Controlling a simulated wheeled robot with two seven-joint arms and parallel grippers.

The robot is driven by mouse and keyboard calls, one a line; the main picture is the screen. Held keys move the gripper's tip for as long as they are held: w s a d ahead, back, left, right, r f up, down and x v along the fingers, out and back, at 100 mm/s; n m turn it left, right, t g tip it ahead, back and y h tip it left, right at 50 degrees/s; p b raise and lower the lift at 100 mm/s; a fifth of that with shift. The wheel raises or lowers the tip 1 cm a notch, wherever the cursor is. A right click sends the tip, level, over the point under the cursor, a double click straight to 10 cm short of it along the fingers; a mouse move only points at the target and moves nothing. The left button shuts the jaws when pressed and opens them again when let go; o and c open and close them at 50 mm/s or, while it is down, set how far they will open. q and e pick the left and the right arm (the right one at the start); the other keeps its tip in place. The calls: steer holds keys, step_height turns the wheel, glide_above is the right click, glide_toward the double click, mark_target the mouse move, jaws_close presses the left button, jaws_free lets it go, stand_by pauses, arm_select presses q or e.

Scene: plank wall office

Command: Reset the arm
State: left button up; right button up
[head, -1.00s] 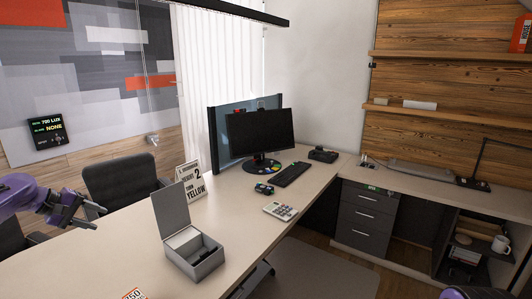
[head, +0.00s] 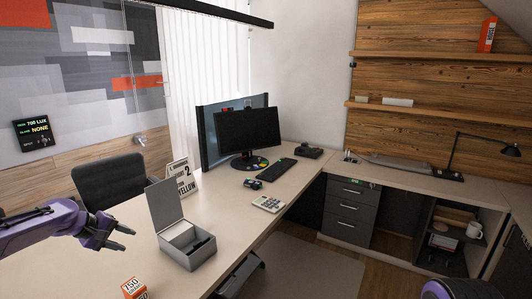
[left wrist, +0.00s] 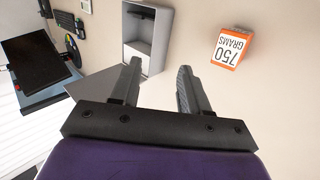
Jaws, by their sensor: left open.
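My left gripper (head: 118,235) comes in from the left in the head view, above the desk and left of the open grey box. In the left wrist view its two fingers (left wrist: 155,88) are apart with nothing between them. The purple end of my right arm (head: 460,289) shows at the bottom right of the head view; its gripper fingers are not visible.
The long desk (head: 95,272) carries an open grey box (head: 190,252), an orange and white 750 grams block (head: 134,288), a sign (head: 181,178), a calculator (head: 268,203), a keyboard (head: 272,169) and a monitor (head: 248,130). A black chair (head: 110,180) stands behind the desk.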

arm_select(q)
steer(key=s+d+f+m+g+y, duration=0.1)
steer(key=s+d+f, duration=0.3)
steer(key=d+f, duration=0.6)
steer(key=s+d+f+g+y, duration=0.1)
steer(key=s+d+f, duration=0.4)
steer(key=d+f, duration=0.5)
steer(key=s+d+f+m+g+y, duration=0.1)
steer(key=s+f+y, duration=0.1)
steer(key=s+f, duration=0.55)
steer(key=s+d+f+m+y, duration=0.1)
steer(key=s+f, duration=0.3)
steer(key=s, duration=0.7)
steer(key=s+a+r+m+y, duration=0.1)
steer(key=s+a, duration=0.1)
steer(key=s, duration=0.6)
steer(key=s+a+r+m+y, duration=0.1)
steer(key=s+r+y, duration=0.1)
steer(key=s, duration=0.5)
step_height(320, 180, down, 6)
steer(key=s+b, duration=0.1)
steer(key=b, duration=0.5)
steer(key=shift+a+g, duration=0.3)
steer(key=shift+a, duration=0.15)
steer(key=shift+s, duration=0.2)
